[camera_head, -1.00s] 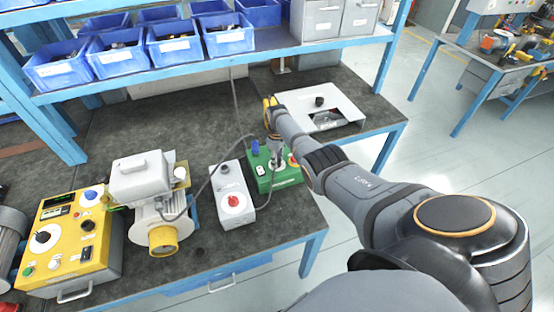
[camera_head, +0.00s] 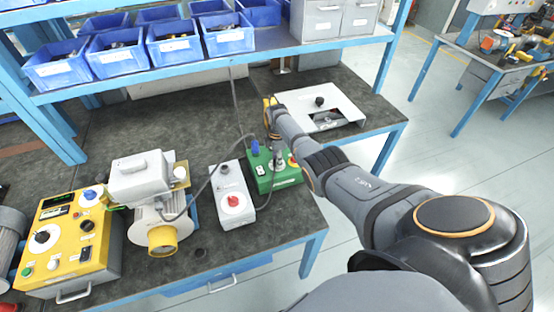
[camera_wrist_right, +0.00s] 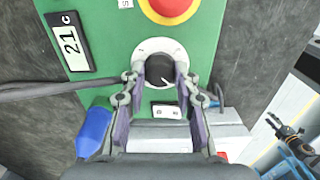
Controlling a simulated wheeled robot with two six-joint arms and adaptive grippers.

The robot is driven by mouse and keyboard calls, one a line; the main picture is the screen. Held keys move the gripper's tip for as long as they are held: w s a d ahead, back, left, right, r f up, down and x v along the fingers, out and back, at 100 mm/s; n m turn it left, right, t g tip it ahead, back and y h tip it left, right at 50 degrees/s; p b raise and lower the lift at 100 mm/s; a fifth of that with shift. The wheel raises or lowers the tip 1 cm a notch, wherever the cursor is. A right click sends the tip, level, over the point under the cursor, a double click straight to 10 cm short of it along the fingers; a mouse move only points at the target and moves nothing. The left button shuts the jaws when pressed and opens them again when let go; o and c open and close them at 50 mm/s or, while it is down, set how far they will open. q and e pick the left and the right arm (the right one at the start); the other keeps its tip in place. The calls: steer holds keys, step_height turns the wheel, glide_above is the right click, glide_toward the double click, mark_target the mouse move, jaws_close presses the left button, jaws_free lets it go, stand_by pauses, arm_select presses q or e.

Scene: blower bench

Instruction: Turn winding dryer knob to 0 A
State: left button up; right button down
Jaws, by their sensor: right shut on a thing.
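The green box (camera_head: 262,181), which I take to be the winding dryer, stands near the bench's right front. In the right wrist view its green panel (camera_wrist_right: 107,30) carries a black knob (camera_wrist_right: 160,71) on a white round dial, with a white pointer mark toward the lower right. My right gripper (camera_wrist_right: 160,76) is shut on this knob, one finger on each side. In the head view the right gripper (camera_head: 277,152) is over the box and hides the knob. The dial's numbers are not readable. My left gripper is not in view.
A display reading 21 C (camera_wrist_right: 70,41) and a red button (camera_wrist_right: 170,5) are close to the knob. A grey box with a red knob (camera_head: 234,206), a motor unit (camera_head: 158,217) and a yellow panel (camera_head: 64,238) stand left. A cable (camera_head: 210,180) runs between them.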

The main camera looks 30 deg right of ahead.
steer(key=shift+n, duration=0.3)
stand_by(0.4)
steer(key=c, duration=1)
jaws_free()
step_height(320, 180, up, 12)
